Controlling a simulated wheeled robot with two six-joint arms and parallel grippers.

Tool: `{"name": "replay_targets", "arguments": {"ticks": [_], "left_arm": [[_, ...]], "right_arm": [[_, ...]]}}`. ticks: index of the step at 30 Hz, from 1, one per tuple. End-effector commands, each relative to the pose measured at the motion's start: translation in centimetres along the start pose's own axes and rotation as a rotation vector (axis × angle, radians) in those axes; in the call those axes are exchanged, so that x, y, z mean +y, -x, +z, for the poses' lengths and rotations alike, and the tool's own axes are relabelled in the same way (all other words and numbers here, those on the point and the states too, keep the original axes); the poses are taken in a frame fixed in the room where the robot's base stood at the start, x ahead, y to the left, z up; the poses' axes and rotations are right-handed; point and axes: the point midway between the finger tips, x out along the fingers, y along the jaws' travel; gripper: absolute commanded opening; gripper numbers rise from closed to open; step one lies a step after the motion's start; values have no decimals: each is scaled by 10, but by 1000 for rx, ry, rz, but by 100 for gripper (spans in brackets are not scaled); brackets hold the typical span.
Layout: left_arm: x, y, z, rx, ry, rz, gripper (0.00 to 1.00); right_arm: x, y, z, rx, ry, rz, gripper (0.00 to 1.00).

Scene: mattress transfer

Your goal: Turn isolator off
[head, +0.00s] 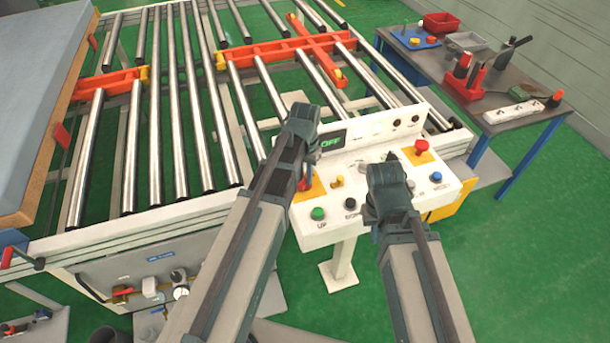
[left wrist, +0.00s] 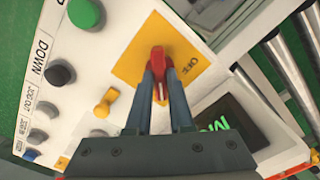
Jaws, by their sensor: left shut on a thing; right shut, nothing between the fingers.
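The isolator is a red rotary handle on a yellow square plate (left wrist: 185,45), on the sloping top of a white control panel (head: 320,232). In the left wrist view my left gripper (left wrist: 160,88) is shut on the red handle (left wrist: 158,60), one finger on each side. In the head view my left gripper (head: 303,184) reaches down over the plate's left part and hides much of the handle.
The panel also carries a green button (head: 318,213), a black button (head: 350,203), a blue button (head: 436,177) and a red emergency button (head: 421,147). A roller conveyor (head: 185,110) stands behind. A tool table (head: 515,65) is at back right.

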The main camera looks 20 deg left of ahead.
Motion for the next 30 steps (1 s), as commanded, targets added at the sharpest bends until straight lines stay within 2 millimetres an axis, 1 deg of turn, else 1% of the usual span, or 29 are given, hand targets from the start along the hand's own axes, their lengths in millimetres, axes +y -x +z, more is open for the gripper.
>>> {"name": "replay_targets", "arguments": {"ticks": [5, 11, 30], "left_arm": [[0, 0, 0, 0, 47, 0, 0], [0, 0, 0, 0, 180, 0, 0], [0, 0, 0, 0, 784, 0, 0]], "right_arm": [[0, 0, 0, 0, 0, 0, 0], [0, 0, 0, 0, 0, 0, 0], [0, 0, 0, 0, 0, 0, 0]]}}
